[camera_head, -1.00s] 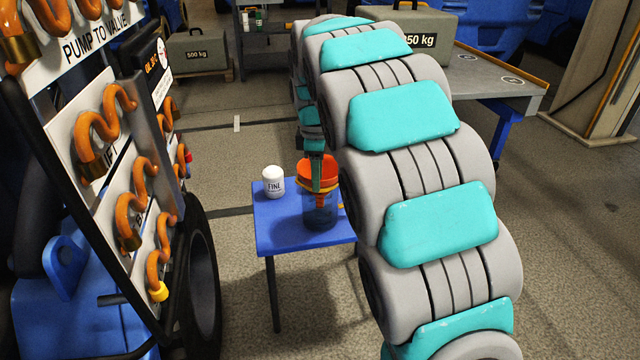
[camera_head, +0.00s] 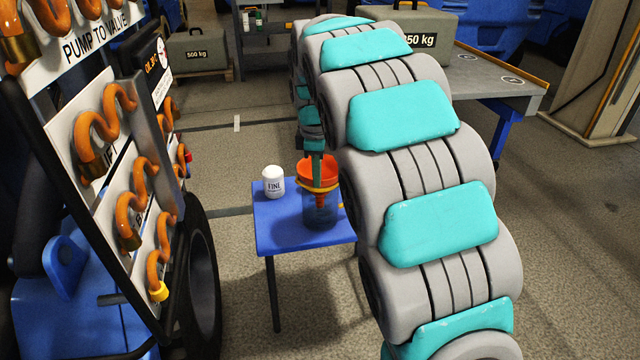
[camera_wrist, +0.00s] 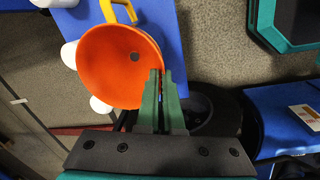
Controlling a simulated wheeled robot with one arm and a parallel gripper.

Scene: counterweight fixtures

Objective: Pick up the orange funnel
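The orange funnel (camera_head: 327,172) stands with its spout down in a dark clear jar (camera_head: 320,214) on a small blue table. In the wrist view the funnel (camera_wrist: 110,60) shows its open mouth and a small dark hole. My gripper (camera_wrist: 163,72) is at the funnel's near right rim, its two green fingers close together with the rim between them. In the head view the green fingers (camera_head: 317,168) reach down at the funnel's rim. The jar is mostly hidden beneath the funnel in the wrist view.
A white jar marked FINE (camera_head: 273,182) stands left of the funnel on the blue table (camera_head: 275,232). A panel with orange hooks (camera_head: 130,170) is at the left. A grey bench (camera_head: 490,82) with a weight is behind at the right. My arm hides the table's right side.

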